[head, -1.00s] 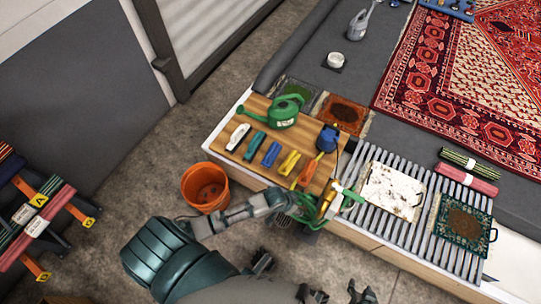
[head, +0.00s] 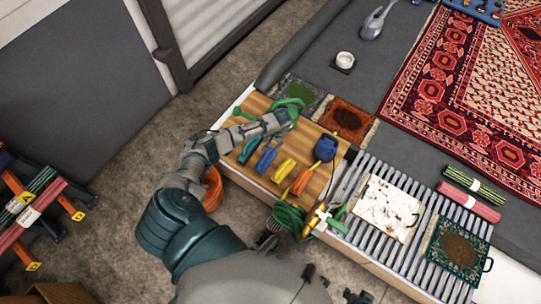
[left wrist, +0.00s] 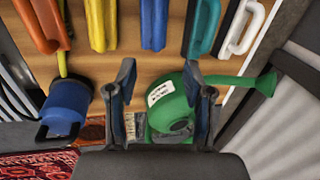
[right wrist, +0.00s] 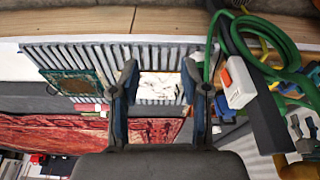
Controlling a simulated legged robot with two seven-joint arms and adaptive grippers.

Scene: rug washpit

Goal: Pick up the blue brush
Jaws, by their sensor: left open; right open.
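The blue brush (head: 266,159) lies on the wooden board in a row of coloured brushes, between the teal brush (head: 249,150) and the yellow brush (head: 284,169). It also shows at the top of the left wrist view (left wrist: 154,24), its upper end cut off. My left gripper (left wrist: 159,72) is open and empty above the board. The green watering can (left wrist: 172,105) shows between and beyond its fingers, and the blue brush lies just ahead of them. In the head view my left arm covers most of the can and the white brush. My right gripper (right wrist: 160,72) is open and empty, facing the slatted grate.
A blue pot-like item (head: 326,147) stands right of the brushes, near the orange brush (head: 301,181). A green hose (head: 288,219) hangs at the front edge. An orange bucket (head: 213,190) is partly behind my left arm. The grate (head: 357,188) holds a white slab (head: 388,206).

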